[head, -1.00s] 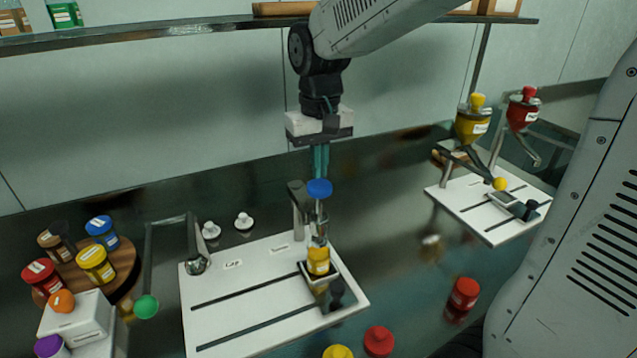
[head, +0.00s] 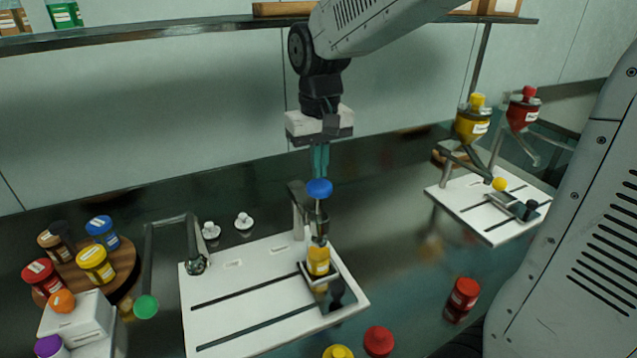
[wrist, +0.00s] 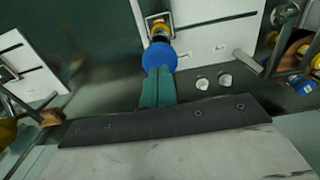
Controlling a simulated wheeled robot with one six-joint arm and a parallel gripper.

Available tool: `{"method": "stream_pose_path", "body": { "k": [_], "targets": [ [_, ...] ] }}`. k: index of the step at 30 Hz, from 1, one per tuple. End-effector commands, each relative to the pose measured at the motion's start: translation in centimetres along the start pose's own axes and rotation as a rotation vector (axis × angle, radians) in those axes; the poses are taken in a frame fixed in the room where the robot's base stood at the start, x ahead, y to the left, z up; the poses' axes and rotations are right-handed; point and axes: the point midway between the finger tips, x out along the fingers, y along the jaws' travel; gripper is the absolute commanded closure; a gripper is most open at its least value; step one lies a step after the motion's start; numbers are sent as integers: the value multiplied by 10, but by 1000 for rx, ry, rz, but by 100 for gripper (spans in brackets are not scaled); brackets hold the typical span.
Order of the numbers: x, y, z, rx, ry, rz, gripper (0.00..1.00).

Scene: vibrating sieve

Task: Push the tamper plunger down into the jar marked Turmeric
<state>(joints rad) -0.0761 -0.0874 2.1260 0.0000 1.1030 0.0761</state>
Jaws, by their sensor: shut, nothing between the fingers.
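The tamper plunger has a blue round knob (head: 319,188) on a metal shaft, held by a post on the white board (head: 225,302). A jar with yellow contents (head: 318,261) stands upright in a square holder below it. Its label is too small to read. My gripper (head: 320,172) is shut, pointing down, with its teal fingertips at or just above the blue knob. In the wrist view my shut fingers (wrist: 158,80) reach the edge of the blue knob (wrist: 159,57); I cannot tell whether they touch. The plunger's lower end is hard to make out.
A lever arm with a green knob (head: 146,307) stands left of the board. A round wooden tray (head: 125,290) holds several jars at far left. Two funnels stand over a second white board (head: 460,211) at right.

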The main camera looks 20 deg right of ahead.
Motion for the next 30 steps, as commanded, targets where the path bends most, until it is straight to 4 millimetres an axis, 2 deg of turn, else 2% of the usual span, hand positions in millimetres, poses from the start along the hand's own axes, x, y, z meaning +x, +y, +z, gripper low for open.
{"method": "stream_pose_path", "body": {
  "k": [8,30],
  "targets": [
    [4,0,0,0,0,0,100],
    [34,0,0,0,-1,0,100]
  ]
}}
